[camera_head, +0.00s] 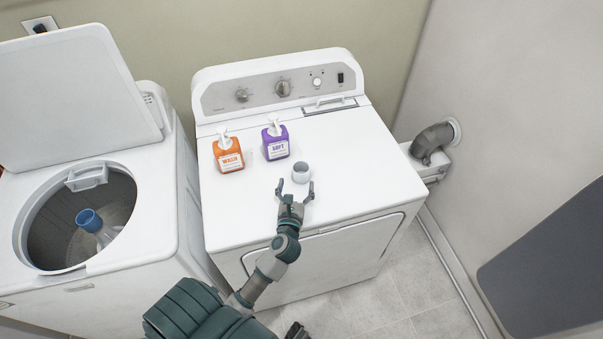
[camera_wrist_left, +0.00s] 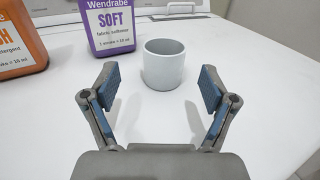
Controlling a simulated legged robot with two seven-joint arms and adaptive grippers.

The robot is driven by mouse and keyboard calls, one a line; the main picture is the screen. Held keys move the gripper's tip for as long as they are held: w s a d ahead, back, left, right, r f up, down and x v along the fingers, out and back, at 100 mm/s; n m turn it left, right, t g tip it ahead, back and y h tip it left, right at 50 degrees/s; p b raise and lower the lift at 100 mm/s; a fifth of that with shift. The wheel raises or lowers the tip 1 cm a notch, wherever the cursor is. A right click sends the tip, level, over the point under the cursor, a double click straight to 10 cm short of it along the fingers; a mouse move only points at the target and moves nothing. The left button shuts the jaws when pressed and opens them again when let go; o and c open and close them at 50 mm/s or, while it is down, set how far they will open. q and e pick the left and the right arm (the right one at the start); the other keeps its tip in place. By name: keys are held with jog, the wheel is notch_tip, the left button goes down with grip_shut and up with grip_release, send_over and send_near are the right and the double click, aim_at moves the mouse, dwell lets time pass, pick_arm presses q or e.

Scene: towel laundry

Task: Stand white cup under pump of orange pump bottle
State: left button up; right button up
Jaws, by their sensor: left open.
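The white cup (camera_head: 301,172) stands upright on the white machine top, right of and in front of the purple bottle. In the left wrist view the cup (camera_wrist_left: 164,65) is just beyond the fingertips, roughly centred between them. My left gripper (camera_head: 295,190) is open and empty, with its fingers pointing toward the cup; it also shows in the left wrist view (camera_wrist_left: 160,90). The orange pump bottle (camera_head: 229,155), labelled WASH, stands at the left with its pump on top. In the left wrist view it is cut off at the left edge (camera_wrist_left: 22,40).
A purple pump bottle (camera_head: 275,142), labelled SOFT, stands between the orange bottle and the cup. The dryer (camera_head: 350,180) has free top surface at the right and front. An open washer (camera_head: 155,210) with a blue-capped item (camera_head: 89,220) inside stands at the left.

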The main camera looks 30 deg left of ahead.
aim_at(300, 175)
pick_arm(q)
jog(key=x, duration=0.2)
jog(key=shift+w+a, duration=0.15)
jog(key=shift+w, duration=0.1)
jog(key=x, duration=0.4)
jog(key=shift+w+f, duration=0.1)
jog(key=shift+w, duration=0.4)
jog(key=c, duration=1.1)
jog(key=shift+s, duration=0.1)
